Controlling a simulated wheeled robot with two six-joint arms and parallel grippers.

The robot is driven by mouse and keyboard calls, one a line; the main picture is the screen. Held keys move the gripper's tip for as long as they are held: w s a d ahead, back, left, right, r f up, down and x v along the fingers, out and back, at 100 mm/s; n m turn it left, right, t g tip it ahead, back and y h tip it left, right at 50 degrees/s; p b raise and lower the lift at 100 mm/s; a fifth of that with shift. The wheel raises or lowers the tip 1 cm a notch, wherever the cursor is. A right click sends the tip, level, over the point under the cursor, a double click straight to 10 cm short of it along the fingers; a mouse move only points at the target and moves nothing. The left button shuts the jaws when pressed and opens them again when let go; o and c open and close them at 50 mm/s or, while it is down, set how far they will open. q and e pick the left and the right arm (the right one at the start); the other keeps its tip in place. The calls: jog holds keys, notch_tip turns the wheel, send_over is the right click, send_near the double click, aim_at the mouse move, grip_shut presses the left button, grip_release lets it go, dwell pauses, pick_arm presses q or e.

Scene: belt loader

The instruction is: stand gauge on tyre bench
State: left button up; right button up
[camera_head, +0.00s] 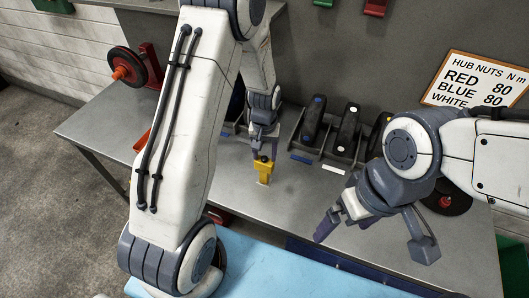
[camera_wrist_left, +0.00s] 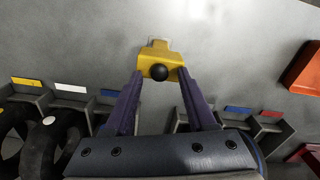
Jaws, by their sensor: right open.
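The gauge (camera_head: 264,169) is a small yellow block with a black knob and a pale lower end. It stands roughly upright at the middle of the grey tyre bench (camera_head: 98,128). My left gripper (camera_head: 264,155) is above it, with its purple fingers closed against its sides. In the left wrist view the gauge (camera_wrist_left: 160,63) sits between the fingertips (camera_wrist_left: 161,78). I cannot tell whether its lower end touches the bench top. My right gripper (camera_head: 375,236) is open and empty over the right front of the bench.
Tyres in a rack with blue and white labels (camera_head: 332,170) stand behind the gauge. A wheel on a red stand (camera_head: 135,68) is at the back left. A light blue surface (camera_head: 270,265) lies in front. An orange bin (camera_wrist_left: 303,68) shows in the left wrist view.

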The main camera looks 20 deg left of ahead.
pick_arm(q)
jog(key=shift+r, duration=0.1)
jog(key=shift+r, duration=0.55)
notch_tip(320, 180, up, 11)
jog(key=b, duration=0.3)
jog(key=s+d+r+m, duration=0.4)
jog(key=s+d+m, duration=0.1)
jog(key=s+d, duration=0.55)
jog(key=s+d+m, duration=0.2)
jog(key=s, duration=0.5)
jog(key=s+d+m+h, duration=0.1)
jog(key=s+m, duration=0.1)
jog(key=s, duration=0.4)
jog(key=shift+s+d+r+m, duration=0.3)
jog(key=shift+s+d+m, duration=0.05)
jog(key=shift+s+m, duration=0.05)
jog(key=shift+f, duration=0.1)
